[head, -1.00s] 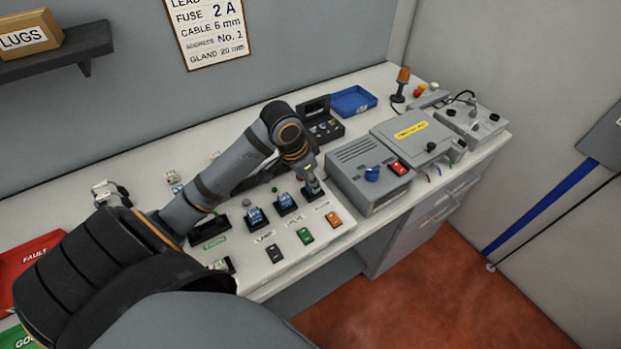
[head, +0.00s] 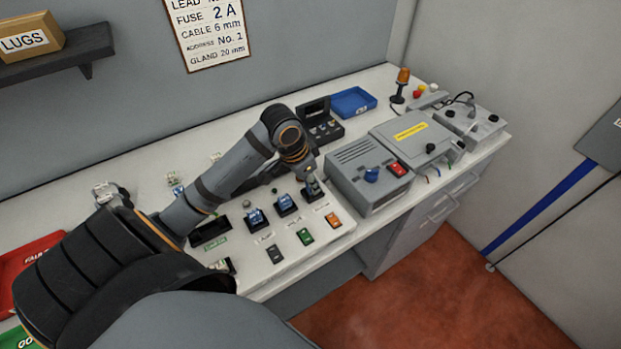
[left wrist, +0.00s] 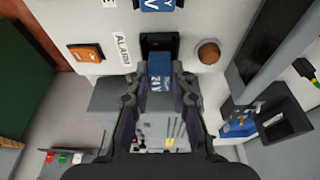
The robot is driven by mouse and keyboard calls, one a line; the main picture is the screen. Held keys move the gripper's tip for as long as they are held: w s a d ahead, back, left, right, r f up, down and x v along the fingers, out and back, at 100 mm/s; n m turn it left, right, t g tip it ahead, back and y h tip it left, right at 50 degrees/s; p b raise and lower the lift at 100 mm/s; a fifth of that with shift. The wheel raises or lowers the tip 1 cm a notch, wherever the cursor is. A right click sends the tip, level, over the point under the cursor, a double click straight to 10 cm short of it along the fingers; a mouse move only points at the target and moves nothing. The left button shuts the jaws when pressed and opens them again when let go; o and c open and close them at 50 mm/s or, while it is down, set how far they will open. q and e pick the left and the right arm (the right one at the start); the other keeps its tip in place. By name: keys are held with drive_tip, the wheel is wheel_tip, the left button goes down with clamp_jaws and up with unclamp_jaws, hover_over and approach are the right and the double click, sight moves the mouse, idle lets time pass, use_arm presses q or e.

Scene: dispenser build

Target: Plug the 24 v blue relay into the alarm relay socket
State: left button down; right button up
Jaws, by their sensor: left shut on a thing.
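My left gripper (head: 313,188) is at the right end of the row of sockets on the bench panel. In the left wrist view the left gripper (left wrist: 160,85) is shut on a blue relay (left wrist: 160,68) whose label appears to read 24 V. The black alarm relay socket (left wrist: 160,42) shows just beyond the relay, beside the ALARM label (left wrist: 122,50). The relay overlaps the socket's near edge. I cannot tell whether it is seated or only close above it. In the head view the gripper hides most of that socket. My right gripper is not in view.
Two other blue relays (head: 255,216) (head: 286,204) stand in sockets left of the gripper. An orange switch (head: 333,219) lies in front, and a brown dome (left wrist: 208,52) is beside the socket. A grey power box (head: 365,185) stands close on the right.

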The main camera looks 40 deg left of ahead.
use_arm(q)
drive_tip(key=shift+f, duration=0.35)
idle(0.3)
drive_tip(key=c, duration=1.1)
unclamp_jaws()
drive_tip(key=shift+o, duration=0.3)
drive_tip(key=o, duration=0.3)
drive_tip(key=shift+o, duration=0.2)
wheel_tip(320, 180, up, 7)
drive_tip(key=p, duration=0.8)
drive_tip(key=shift+p, duration=0.4)
